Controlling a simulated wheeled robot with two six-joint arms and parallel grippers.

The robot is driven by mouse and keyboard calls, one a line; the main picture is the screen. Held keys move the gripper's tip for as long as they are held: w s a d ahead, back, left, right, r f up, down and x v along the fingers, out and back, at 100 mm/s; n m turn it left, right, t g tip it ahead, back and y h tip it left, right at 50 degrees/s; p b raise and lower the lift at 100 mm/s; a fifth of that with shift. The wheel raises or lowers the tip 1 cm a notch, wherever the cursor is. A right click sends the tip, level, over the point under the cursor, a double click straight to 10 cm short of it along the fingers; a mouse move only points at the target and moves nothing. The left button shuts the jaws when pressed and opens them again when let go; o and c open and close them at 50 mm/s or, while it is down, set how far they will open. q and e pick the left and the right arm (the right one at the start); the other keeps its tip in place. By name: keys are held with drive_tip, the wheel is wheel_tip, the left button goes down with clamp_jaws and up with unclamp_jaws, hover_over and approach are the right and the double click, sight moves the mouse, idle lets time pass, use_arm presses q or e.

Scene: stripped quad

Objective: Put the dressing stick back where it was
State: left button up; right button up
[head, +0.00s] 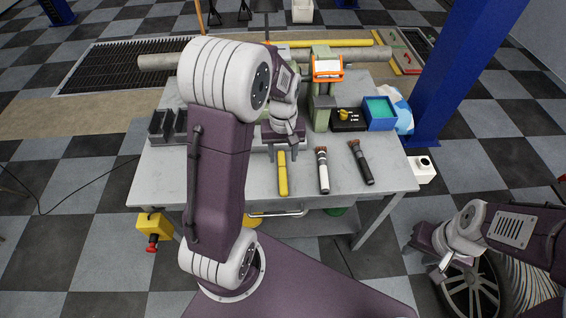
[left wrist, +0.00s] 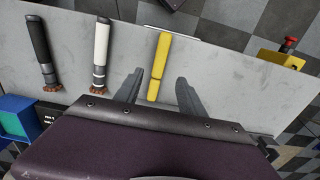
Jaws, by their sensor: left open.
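A yellow stick (head: 282,176), which looks like the dressing stick, lies on the grey workbench (head: 230,178) with its length running toward the front edge. My left gripper (head: 283,154) is over its far end, open. In the left wrist view the yellow stick (left wrist: 158,66) lies between the two spread fingers (left wrist: 161,92), with a gap on each side. I cannot tell how high the fingers are above the bench. My right gripper (head: 425,258) is away from the bench at the lower right, its fingers apart and empty.
A white-handled brush (head: 323,172) and a black-handled brush (head: 362,164) lie right of the stick. A dark slotted holder (head: 168,127) stands at the bench's left. A green post (head: 321,108), black tray (head: 347,122) and blue box (head: 380,122) are behind. The front left is clear.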

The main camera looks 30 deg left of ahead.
use_arm(q)
drive_tip(key=s+d+m+t, duration=0.1)
drive_tip(key=s+d+m, duration=0.5)
drive_tip(key=s, duration=0.4)
drive_tip(key=shift+s+f, duration=0.15)
drive_tip(key=shift+f, duration=0.15)
drive_tip(key=shift+s, duration=0.1)
idle(0.6)
